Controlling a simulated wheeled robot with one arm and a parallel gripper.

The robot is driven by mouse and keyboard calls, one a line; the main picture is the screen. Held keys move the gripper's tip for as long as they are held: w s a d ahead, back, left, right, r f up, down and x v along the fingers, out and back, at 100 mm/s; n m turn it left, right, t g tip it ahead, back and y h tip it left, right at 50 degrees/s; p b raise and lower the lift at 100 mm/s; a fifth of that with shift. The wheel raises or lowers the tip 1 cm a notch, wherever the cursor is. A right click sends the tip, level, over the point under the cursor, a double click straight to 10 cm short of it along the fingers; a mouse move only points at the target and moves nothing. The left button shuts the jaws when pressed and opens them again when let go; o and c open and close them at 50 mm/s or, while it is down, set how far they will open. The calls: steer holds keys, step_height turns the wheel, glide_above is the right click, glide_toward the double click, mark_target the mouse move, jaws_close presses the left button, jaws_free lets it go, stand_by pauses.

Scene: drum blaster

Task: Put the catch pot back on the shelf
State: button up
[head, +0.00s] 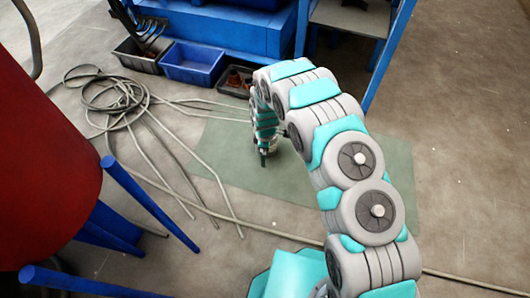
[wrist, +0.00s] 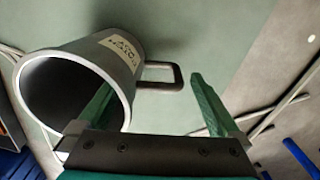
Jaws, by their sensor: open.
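The catch pot (wrist: 122,58) is a grey, open-mouthed cylinder with a pale label and a squared side handle (wrist: 178,76). In the wrist view it is at upper left over the green mat, its dark mouth facing the camera. My gripper (wrist: 150,84) is open. Its left finger overlaps the pot's side near the rim, and its right finger is clear of the pot, right of the handle. The handle shows between the fingers; contact cannot be told. In the head view my gripper (head: 265,156) is low over the mat, and my arm largely hides the pot. A grey shelf board (head: 352,17) sits in a blue rack at top right.
A green mat (head: 350,190) lies on the concrete floor. A coiled hose (head: 115,95) trails across its left side. Blue and black bins (head: 192,63) stand at the back. A red drum (head: 40,150) on blue supports fills the left. Floor at right is clear.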

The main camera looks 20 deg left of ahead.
steer(key=shift+f+b, duration=0.15)
steer(key=shift+b, duration=0.15)
step_height(320, 180, up, 12)
steer(key=shift+a+p, duration=0.15)
steer(key=shift+p, duration=0.25)
steer(key=shift+w+r, duration=0.1)
steer(key=shift+r, duration=0.1)
